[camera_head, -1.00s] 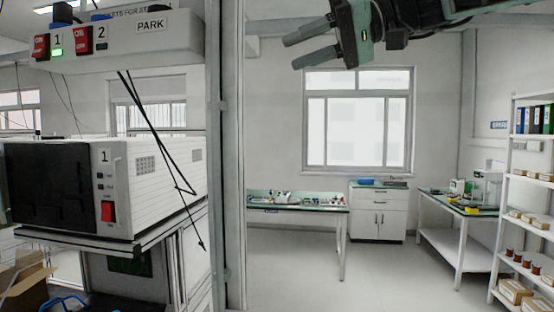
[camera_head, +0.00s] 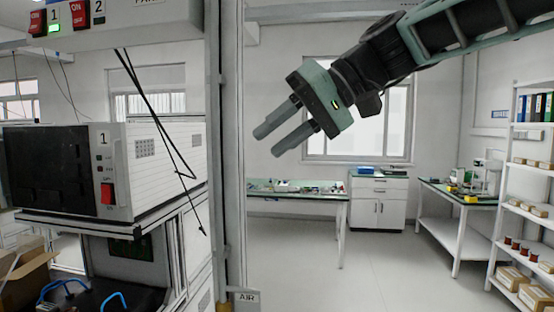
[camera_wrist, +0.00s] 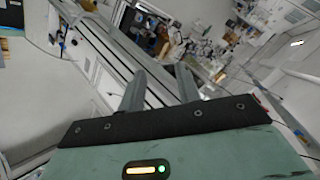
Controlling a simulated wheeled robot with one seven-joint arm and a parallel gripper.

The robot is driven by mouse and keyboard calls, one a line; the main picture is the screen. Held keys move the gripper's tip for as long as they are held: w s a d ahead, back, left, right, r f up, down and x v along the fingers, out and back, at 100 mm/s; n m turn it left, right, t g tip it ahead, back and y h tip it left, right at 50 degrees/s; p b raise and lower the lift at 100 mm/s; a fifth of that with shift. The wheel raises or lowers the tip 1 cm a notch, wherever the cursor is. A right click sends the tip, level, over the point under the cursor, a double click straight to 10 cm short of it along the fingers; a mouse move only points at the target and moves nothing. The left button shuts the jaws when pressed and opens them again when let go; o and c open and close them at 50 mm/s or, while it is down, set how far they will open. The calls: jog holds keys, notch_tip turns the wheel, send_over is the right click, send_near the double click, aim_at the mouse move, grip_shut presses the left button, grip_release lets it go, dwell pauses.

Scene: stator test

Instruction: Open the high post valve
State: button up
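No valve can be made out in either view. The grey metal post (camera_head: 228,120) stands upright left of centre in the head view. A white label reading AIR (camera_head: 246,297) is on the post's lower part at the bottom edge. My gripper (camera_head: 268,142) is in the air to the right of the post, pointing down and left, its fingertips apart from the post in the picture. Its two fingers are spread with nothing between them. The wrist view also shows the parted, empty fingers, with a long metal profile (camera_wrist: 110,50) behind them.
Left of the post are a power strip (camera_head: 120,20) with red switches, a white test unit (camera_head: 150,165) on a shelf, and hanging black cables (camera_head: 160,130). A workbench (camera_head: 300,196), cabinet (camera_head: 378,205) and shelf rack (camera_head: 520,190) stand farther back. Open floor lies between.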

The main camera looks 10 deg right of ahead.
jog(key=f, duration=0.2)
jog(key=s+f, duration=0.1)
jog(key=shift+a+h, duration=0.25)
jog(key=shift+h, duration=0.05)
jog(key=shift+w, duration=0.1)
grip_shut()
jog(key=d+r+n+y+b, duration=0.1)
jog(key=d+r+n+y, duration=0.25)
jog(key=r, duration=0.75)
jog(key=w+d+r+n+t+y, duration=0.1)
jog(key=d+r+n+y, duration=0.3)
jog(key=r, duration=0.8)
jog(key=d+r+n+y+b, duration=0.1)
jog(key=r+n+y, duration=0.3)
jog(key=r, duration=0.7)
jog(key=w+a+r+m+y+p, duration=0.1)
jog(key=w+a+r+p, duration=0.1)
jog(key=a+p, duration=0.6)
jog(key=shift+w+a+r+p, duration=0.2)
jog(key=shift+a+p, duration=0.2)
jog(key=shift+a, duration=2.1)
